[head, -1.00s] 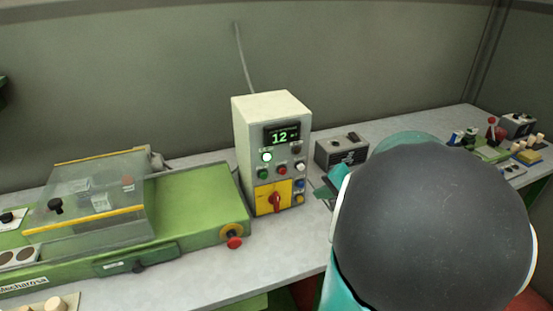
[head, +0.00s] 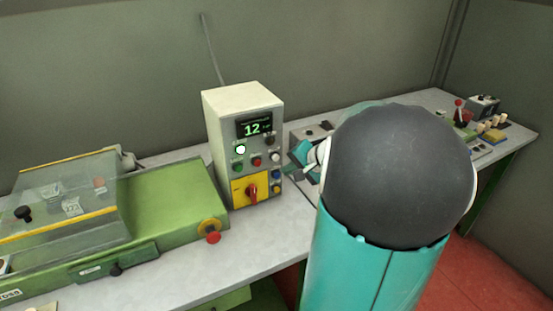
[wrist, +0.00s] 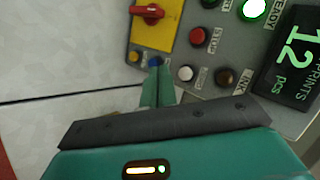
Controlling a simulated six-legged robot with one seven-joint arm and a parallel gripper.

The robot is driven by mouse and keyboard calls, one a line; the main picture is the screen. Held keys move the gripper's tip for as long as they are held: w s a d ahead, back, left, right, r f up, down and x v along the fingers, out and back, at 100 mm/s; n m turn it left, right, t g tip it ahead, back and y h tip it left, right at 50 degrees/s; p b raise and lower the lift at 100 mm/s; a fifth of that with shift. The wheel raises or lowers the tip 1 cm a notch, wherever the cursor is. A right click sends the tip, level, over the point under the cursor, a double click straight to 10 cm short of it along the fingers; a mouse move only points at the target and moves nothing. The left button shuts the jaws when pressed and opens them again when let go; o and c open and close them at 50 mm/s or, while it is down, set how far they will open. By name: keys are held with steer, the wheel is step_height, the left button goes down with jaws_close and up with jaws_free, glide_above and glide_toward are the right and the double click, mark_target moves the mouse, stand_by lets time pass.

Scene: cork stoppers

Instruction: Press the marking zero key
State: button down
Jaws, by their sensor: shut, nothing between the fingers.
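The control box (head: 222,130) stands on the bench with a green display reading 12. Its face carries several round keys, including a blue key (wrist: 155,62), a yellow key (wrist: 134,57), a white key (wrist: 185,73), a dark key (wrist: 223,77) and a red key (wrist: 197,35). I cannot read a label that marks the zero key. My gripper (wrist: 158,68) is shut and empty, its teal fingertips close to the blue key and overlapping it in the wrist view. Whether they touch it is unclear. In the head view, the gripper (head: 290,171) is at the box's right side.
A red rotary switch (wrist: 148,12) sits on a yellow plate by the keys. A green machine (head: 175,200) with a clear cover and a red knob (head: 213,238) stands left. Bare bench lies in front.

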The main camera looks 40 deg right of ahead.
steer(key=shift+w+d, duration=0.25)
steer(key=shift+w, duration=0.5)
steer(key=shift+w+d, duration=0.2)
steer(key=shift+w, duration=0.5)
steer(key=shift+w, duration=0.1)
stand_by(0.9)
steer(key=shift+w+d, duration=0.15)
steer(key=shift+w, duration=0.15)
steer(key=shift+w+d, duration=0.15)
steer(key=shift+w, duration=0.2)
stand_by(0.6)
stand_by(0.4)
steer(key=shift+s+a, duration=0.3)
steer(key=shift+s, duration=0.5)
steer(key=shift+s+a, duration=0.25)
steer(key=shift+s, duration=0.55)
steer(key=shift+s+a, duration=0.25)
steer(key=shift+s, duration=0.5)
steer(key=shift+s+a, duration=0.25)
steer(key=shift+s, duration=0.55)
